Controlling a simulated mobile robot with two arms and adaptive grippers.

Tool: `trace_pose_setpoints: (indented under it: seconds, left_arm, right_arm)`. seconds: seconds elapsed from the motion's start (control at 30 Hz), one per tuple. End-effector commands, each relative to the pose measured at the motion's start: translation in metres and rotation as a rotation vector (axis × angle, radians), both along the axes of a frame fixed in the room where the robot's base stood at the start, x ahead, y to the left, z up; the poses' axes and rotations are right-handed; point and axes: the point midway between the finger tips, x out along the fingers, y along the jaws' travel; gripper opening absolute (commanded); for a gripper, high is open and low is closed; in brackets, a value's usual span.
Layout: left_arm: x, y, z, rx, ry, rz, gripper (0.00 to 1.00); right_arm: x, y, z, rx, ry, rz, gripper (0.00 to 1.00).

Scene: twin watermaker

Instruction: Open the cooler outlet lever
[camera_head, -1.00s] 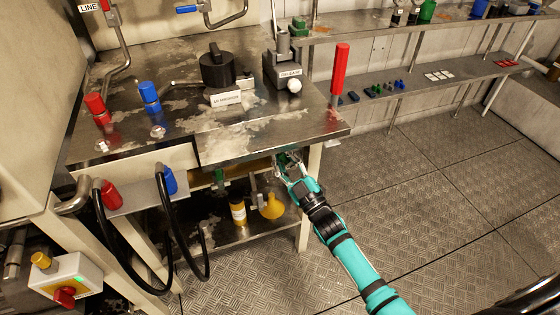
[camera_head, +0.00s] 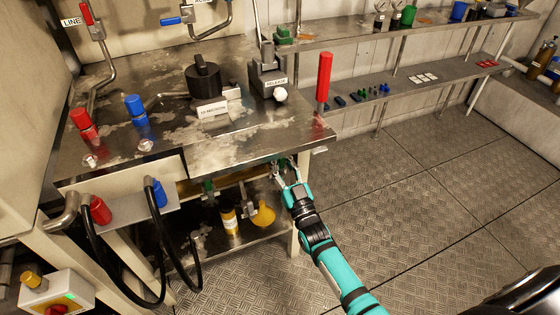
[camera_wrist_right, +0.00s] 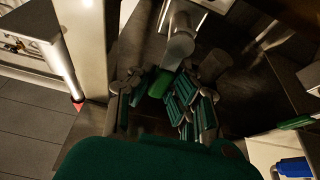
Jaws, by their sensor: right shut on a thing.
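My right gripper (camera_head: 281,169) reaches under the right front edge of the steel bench (camera_head: 235,152) in the head view. In the right wrist view the gripper (camera_wrist_right: 163,98) is shut on a green lever handle (camera_wrist_right: 159,83). The handle sits between the fingers, below a grey metal pipe fitting (camera_wrist_right: 181,42), and is partly hidden by them. No label on this lever is readable. Another green handle (camera_head: 208,187) shows further left under the bench. My left gripper is in neither view.
A bench leg (camera_head: 296,220) stands close to the gripper. A yellow bottle (camera_head: 229,220) and yellow funnel-like part (camera_head: 264,214) are on the lower shelf. A red upright handle (camera_head: 323,80) is at the bench corner. Black hoses (camera_head: 163,245) hang at left.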

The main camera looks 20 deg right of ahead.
Motion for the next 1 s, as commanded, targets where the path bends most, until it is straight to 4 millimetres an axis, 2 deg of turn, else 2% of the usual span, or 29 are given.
trace_pose_setpoints:
  seconds: [0.33,0.37,0.57,0.87,1.0]
  left_arm:
    - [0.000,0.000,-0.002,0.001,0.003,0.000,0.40]
    - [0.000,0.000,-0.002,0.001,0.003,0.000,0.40]
    - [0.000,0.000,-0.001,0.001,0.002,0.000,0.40]
    - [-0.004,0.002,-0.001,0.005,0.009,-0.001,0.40]
    - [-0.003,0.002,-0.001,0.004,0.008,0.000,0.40]
  right_arm:
    - [-0.001,0.001,-0.004,0.004,0.007,0.003,0.00]
    - [-0.001,0.001,-0.004,0.003,0.007,0.002,0.14]
    - [-0.001,0.001,-0.002,0.003,0.005,0.001,0.40]
    - [-0.002,0.000,-0.002,0.002,0.002,0.001,0.40]
    - [-0.016,-0.001,-0.009,0.002,0.004,0.001,0.40]
